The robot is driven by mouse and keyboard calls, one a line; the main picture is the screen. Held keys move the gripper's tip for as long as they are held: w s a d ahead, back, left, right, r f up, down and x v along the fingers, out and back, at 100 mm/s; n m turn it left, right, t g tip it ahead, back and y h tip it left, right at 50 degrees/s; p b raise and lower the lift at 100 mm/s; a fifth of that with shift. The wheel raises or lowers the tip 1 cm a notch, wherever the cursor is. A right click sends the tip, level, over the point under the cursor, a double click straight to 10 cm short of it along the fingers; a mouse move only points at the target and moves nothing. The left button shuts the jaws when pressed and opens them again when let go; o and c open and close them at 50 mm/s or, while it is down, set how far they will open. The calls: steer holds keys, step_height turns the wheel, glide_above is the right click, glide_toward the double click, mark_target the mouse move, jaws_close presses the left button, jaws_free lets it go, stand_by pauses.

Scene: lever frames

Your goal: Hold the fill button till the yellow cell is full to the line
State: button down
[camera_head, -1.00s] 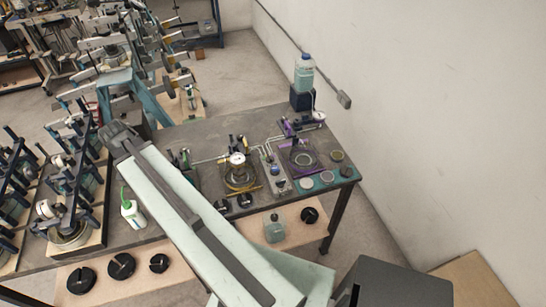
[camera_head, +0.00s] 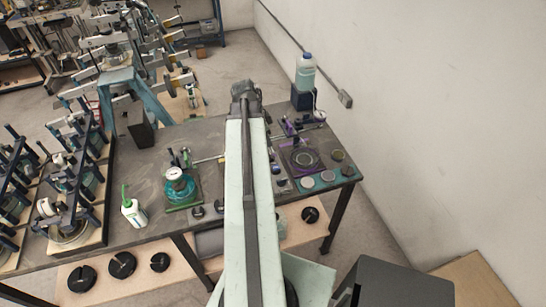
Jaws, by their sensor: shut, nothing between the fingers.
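My gripper (camera_head: 244,87) is the dark end of my raised arm, above the table's back edge. It looks shut and empty, though its fingers are too small to make out. The arm covers the yellow-edged cell that showed left of the purple one; its level and line are hidden. I cannot tell which control is its fill button. A green-based cell (camera_head: 180,186) with teal content and a gauge stands left of my arm. A purple-framed cell (camera_head: 302,158) stands right of it. Small dark round pieces (camera_head: 219,207) sit at the table's front edge.
The grey table (camera_head: 150,165) carries a white bottle with a green spout (camera_head: 133,211) and a dark box (camera_head: 139,126). A blue-capped bottle (camera_head: 305,71) stands at the back right. Clamp frames (camera_head: 70,195) crowd the left. A wall closes the right.

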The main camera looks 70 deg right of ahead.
mark_target(274, 168)
steer(key=b+x, duration=0.8)
steer(key=x, duration=0.1)
steer(key=b+x, duration=0.4)
steer(key=shift+w+a+f+b, duration=0.2)
steer(key=shift+w+f+b, duration=0.1)
steer(key=shift+b, duration=0.1)
steer(key=shift+f+b, duration=0.25)
steer(key=shift+b, duration=0.05)
step_height(274, 168, down, 2)
steer(key=shift+f+b, duration=0.1)
steer(key=shift+b, duration=1)
steer(key=shift+s+a, duration=0.1)
steer(key=shift+a, duration=0.35)
steer(key=shift+d+f, duration=0.1)
